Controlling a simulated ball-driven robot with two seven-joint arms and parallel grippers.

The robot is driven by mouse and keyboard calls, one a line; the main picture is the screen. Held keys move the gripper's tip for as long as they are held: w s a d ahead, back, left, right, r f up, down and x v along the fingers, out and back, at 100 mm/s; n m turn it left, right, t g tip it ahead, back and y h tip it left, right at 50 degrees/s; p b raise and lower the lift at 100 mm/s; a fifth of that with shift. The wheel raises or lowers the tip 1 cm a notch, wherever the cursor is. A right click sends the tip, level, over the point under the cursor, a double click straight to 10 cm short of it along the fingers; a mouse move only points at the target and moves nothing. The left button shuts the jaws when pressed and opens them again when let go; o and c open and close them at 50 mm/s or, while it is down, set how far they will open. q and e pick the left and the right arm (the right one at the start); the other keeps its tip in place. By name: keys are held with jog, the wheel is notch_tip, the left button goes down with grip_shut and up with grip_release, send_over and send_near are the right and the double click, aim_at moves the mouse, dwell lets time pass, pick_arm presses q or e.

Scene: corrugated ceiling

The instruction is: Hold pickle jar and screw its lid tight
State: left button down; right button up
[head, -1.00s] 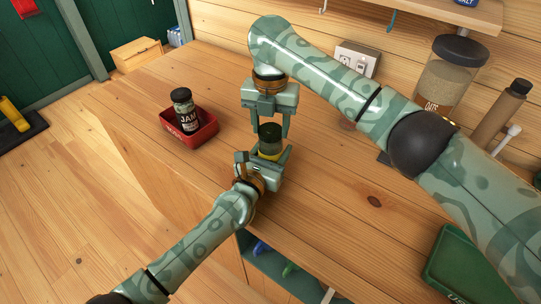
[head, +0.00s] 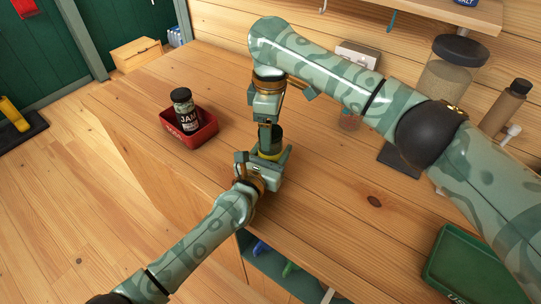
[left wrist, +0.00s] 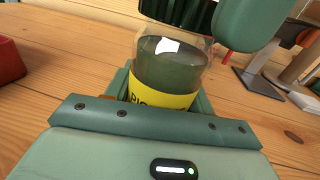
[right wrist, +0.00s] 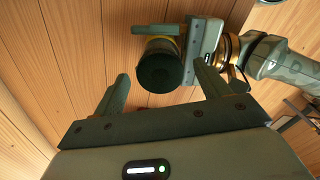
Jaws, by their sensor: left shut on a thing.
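The pickle jar stands upright on the wooden counter, clear with dark green contents and a yellow label (left wrist: 170,100); in the head view its yellow band (head: 268,156) shows low between my left fingers. My left gripper (head: 264,160) is shut on the jar's body.
A red tray (head: 203,138) holds a jam jar (head: 184,110) left of the grippers. At right stand an oats jar (head: 446,75) and a brown bottle (head: 505,105). A green box (head: 470,265) lies at the front right. The counter between is largely clear.

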notch_tip(320, 180, up, 12)
dwell(0.6)
pick_arm(q)
jog(key=shift+c, duration=2.3)
grip_release()
